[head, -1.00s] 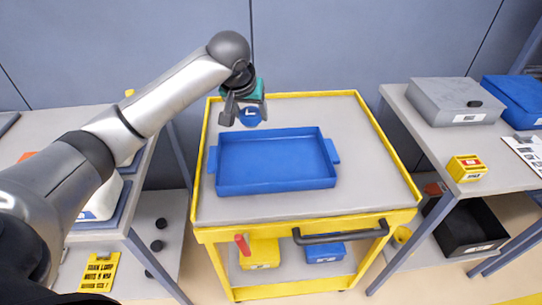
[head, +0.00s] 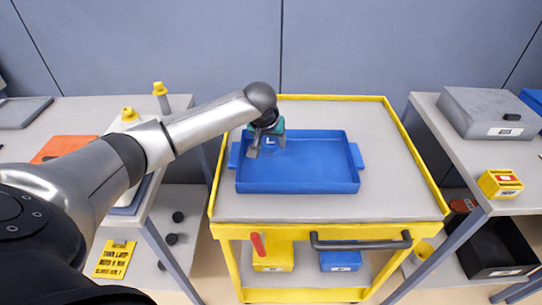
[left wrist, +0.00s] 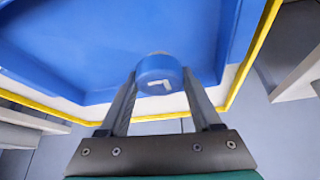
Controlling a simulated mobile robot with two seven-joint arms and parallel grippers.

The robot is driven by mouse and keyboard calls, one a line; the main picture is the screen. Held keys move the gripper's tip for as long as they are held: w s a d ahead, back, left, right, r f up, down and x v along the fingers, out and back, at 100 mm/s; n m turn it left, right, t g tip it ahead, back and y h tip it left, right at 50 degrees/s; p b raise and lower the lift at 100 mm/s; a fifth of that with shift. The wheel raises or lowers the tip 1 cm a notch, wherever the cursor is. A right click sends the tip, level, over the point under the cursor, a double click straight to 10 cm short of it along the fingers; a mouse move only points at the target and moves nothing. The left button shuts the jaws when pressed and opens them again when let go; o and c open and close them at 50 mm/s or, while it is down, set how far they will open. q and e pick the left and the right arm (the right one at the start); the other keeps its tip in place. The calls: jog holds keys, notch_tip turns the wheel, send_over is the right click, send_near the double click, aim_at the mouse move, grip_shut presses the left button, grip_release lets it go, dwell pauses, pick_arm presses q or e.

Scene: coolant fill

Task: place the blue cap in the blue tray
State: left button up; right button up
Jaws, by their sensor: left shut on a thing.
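The blue cap (left wrist: 160,75), round with a white L-shaped mark, is held between the two fingers of my left gripper (left wrist: 161,90). In the head view my left gripper (head: 262,148) is over the back left part of the blue tray (head: 300,188), and the cap (head: 271,141) shows at its fingers. The tray is shallow and rectangular with side handles, looks empty, and sits on the cart's top. I cannot tell the cap's exact height above the tray floor. My right gripper is not in view.
The yellow-edged cart (head: 390,205) has free grey top around the tray. Side tables stand left and right; the right one holds a grey case (head: 485,115) and a small yellow box (head: 500,184).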

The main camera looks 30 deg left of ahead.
aim_at(271, 163)
pick_arm(q)
jog(key=shift+f, duration=0.65)
jog(key=shift+f+b, duration=0.5)
jog(key=shift+f, duration=1.15)
jog(key=shift+f, duration=0.1)
jog(key=o, duration=1.3)
jog(key=p+v, duration=0.3)
jog(key=v, duration=0.9)
jog(key=shift+s, duration=0.1)
